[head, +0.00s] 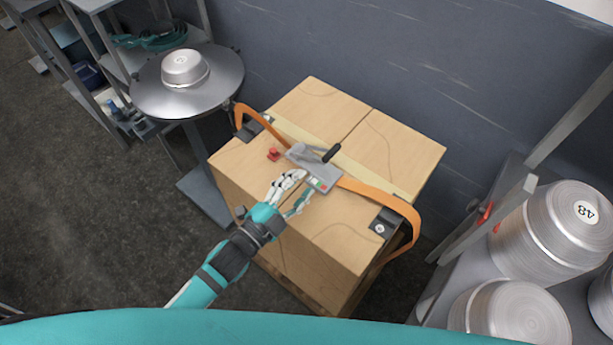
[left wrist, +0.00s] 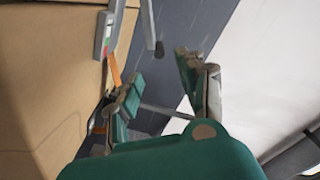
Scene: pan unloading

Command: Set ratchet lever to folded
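The ratchet (head: 322,172) is a grey metal body on top of a stack of cardboard boxes, set in line with an orange strap (head: 372,200). Its lever, with a black grip (head: 331,153), sticks up from the body. My right gripper is out of view.
The boxes (head: 407,153) stand on a pallet close to a grey wall. A small red knob (head: 273,154) is left of the ratchet. A round metal table (head: 210,98) with a pan (head: 185,69) stands back left. Stacked pans (head: 553,235) are at right.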

